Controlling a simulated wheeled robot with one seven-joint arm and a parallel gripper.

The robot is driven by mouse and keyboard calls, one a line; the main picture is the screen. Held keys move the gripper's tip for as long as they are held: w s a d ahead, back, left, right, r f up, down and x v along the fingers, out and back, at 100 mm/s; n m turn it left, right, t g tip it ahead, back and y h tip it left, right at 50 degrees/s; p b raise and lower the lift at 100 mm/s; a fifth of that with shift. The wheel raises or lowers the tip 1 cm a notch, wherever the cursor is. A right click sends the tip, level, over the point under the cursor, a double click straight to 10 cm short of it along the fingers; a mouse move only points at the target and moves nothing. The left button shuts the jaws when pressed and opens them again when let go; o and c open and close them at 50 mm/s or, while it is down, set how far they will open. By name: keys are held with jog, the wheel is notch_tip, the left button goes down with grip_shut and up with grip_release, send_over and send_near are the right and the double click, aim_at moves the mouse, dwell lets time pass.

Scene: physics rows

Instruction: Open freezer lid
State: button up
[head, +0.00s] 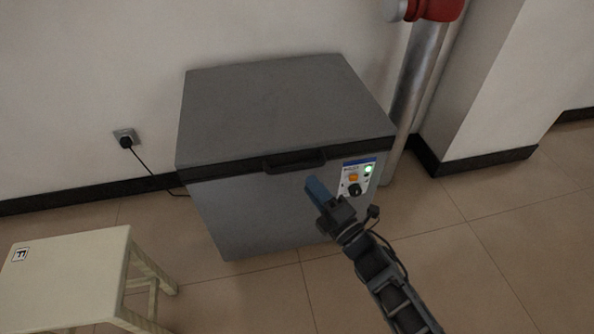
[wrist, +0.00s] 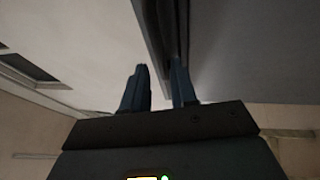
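The grey chest freezer (head: 230,215) stands against the wall with its flat grey lid (head: 280,100) closed. A dark handle (head: 295,160) sits at the middle of the lid's front edge. My gripper (head: 318,188), with blue fingers, is just in front of and below the handle's right end in the head view, left of the control panel (head: 357,177). In the wrist view my gripper (wrist: 159,66) has its two fingers apart with nothing seen between them. A dark edge strip (wrist: 160,30) runs down behind the right finger. Whether a finger touches the handle is not clear.
A cream stool (head: 70,275) stands at the front left. A metal pipe (head: 415,85) with a red part rises behind the freezer's right side. A wall socket (head: 125,138) with a black cord is at left.

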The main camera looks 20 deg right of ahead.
aim_at(297, 166)
jog(key=x, duration=0.7)
jog(key=shift+w, duration=0.15)
jog(key=shift+c, duration=0.2)
grip_shut()
